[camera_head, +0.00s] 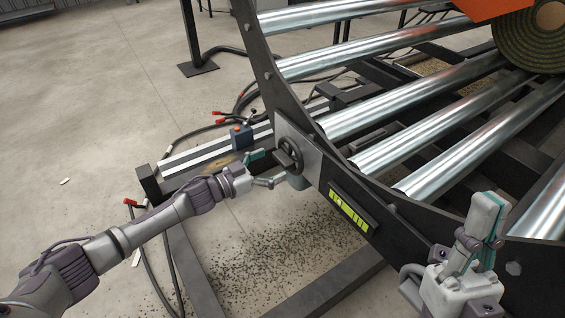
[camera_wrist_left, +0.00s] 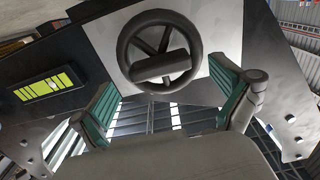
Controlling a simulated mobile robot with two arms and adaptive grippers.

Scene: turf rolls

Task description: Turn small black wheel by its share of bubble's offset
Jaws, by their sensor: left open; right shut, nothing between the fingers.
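The small black wheel (camera_head: 289,153) is mounted on a light plate on the machine's dark side frame. In the left wrist view the wheel (camera_wrist_left: 159,52) shows spokes and a bar-shaped handle across its face. The yellow-green level vial (camera_head: 350,208) sits on the frame to the right of the wheel. In the wrist view the vial (camera_wrist_left: 50,86) is at the left, with a pale bubble near its middle. My left gripper (camera_head: 264,168) is open in front of the wheel; its green-padded fingers stand apart, one each side below the wheel. My right gripper (camera_head: 486,238) is shut and empty.
Shiny metal rollers (camera_head: 420,95) fill the machine's right side, with a turf roll (camera_head: 533,40) at the upper right. Cables and dark crumbs lie on the floor.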

